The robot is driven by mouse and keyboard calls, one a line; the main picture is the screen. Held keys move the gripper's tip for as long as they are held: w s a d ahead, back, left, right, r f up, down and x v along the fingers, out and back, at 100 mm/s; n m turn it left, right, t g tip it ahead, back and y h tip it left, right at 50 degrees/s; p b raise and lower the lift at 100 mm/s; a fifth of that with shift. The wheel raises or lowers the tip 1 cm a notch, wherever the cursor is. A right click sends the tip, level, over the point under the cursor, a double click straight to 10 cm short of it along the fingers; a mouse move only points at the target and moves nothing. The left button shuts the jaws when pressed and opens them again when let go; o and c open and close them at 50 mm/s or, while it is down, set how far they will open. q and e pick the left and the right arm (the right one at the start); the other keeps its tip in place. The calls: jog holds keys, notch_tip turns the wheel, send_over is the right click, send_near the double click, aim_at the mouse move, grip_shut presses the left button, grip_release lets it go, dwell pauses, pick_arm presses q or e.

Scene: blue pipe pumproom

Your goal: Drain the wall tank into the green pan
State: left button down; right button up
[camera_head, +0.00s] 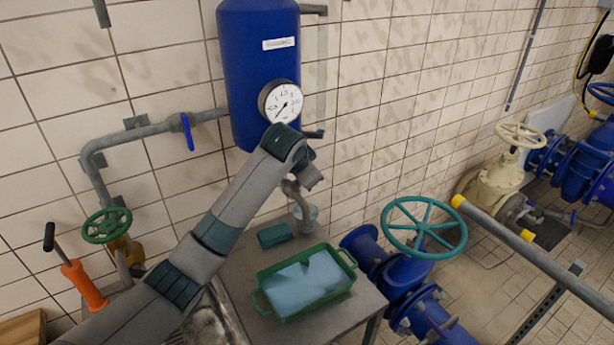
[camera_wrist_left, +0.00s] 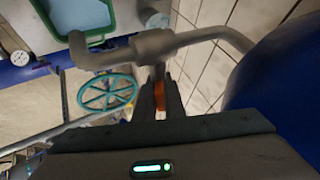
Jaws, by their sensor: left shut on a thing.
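The blue wall tank (camera_head: 250,70) hangs on the tiled wall with a round gauge (camera_head: 281,102) on its front. A grey drain pipe (camera_head: 300,200) hangs below it. In the left wrist view the drain pipe (camera_wrist_left: 180,40) runs from the tank (camera_wrist_left: 285,70) to a bent end. The green pan (camera_head: 286,313) stands on the grey table, its inside light blue; its rim also shows in the left wrist view (camera_wrist_left: 50,28). My left gripper (camera_wrist_left: 160,98) is shut on an orange lever (camera_wrist_left: 159,95) beside the pipe. In the head view my arm hides the lever.
A teal sponge-like block (camera_head: 275,236) lies behind the pan on the table (camera_head: 240,290). A large teal handwheel (camera_head: 424,227) is to the right. A pipe with a blue lever (camera_head: 187,132) runs along the wall.

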pick_arm(q)
jog(key=c, duration=1.8)
grip_release()
jog(key=shift+c, duration=0.2)
jog(key=shift+t, duration=0.3)
